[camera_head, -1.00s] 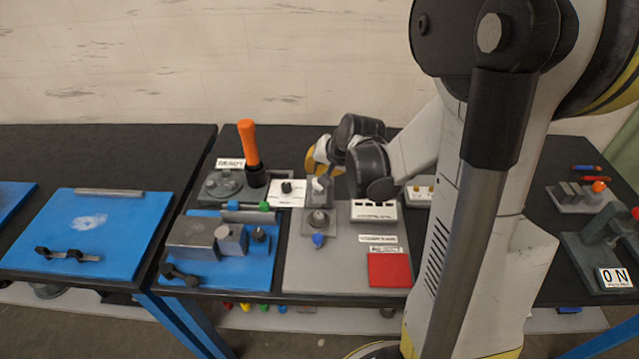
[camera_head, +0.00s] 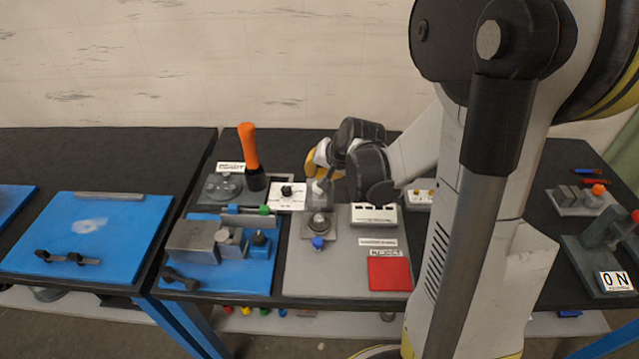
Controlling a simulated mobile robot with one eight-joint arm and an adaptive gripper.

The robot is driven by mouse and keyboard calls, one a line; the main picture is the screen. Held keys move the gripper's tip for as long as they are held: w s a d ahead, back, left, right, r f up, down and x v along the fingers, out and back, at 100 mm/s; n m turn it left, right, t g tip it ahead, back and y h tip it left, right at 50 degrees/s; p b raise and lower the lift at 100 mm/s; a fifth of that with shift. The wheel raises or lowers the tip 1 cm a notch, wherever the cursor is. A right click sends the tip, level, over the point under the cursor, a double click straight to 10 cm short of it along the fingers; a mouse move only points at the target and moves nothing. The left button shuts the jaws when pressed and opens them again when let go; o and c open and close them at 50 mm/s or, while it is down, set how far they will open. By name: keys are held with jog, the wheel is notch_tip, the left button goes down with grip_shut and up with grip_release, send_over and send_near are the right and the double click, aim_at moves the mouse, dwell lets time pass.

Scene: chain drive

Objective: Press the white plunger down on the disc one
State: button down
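A small white piece (camera_head: 318,187), which may be the white plunger, shows on a grey block (camera_head: 321,197) at the back of the grey plate. My gripper (camera_head: 321,172) is just above and behind it, with its yellow and white parts partly hidden by my dark wrist. I cannot tell whether it touches the white piece, or whether its fingers are open or shut. In front of the block is a round metal dome (camera_head: 319,224) on a square base, with a blue knob (camera_head: 318,243) at its front. No disc is clearly marked as one.
A tall orange handle (camera_head: 249,146) stands to the left of my gripper. A blue plate (camera_head: 232,272) with metal blocks lies at front left. A red square (camera_head: 389,274) and a white slotted box (camera_head: 374,215) are to the right. My arm hides much of the right side.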

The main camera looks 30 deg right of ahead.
aim_at(316, 187)
jog(key=shift+f, duration=0.1)
jog(key=shift+f+b, duration=0.35)
jog(key=shift+b, duration=0.15)
jog(key=shift+f+b, duration=1.65)
jog(key=shift+f, duration=0.2)
dwell(1.5)
jog(key=shift+s+f+b, duration=0.15)
jog(key=shift+f+b, duration=0.25)
jog(key=shift+f, duration=0.05)
dwell(0.7)
jog(key=shift+r, duration=0.15)
jog(key=shift+r+p, duration=2.05)
jog(key=shift+r, duration=0.5)
jog(key=shift+w, duration=0.2)
jog(key=shift+r+p, duration=1.9)
jog(key=shift+r, duration=0.6)
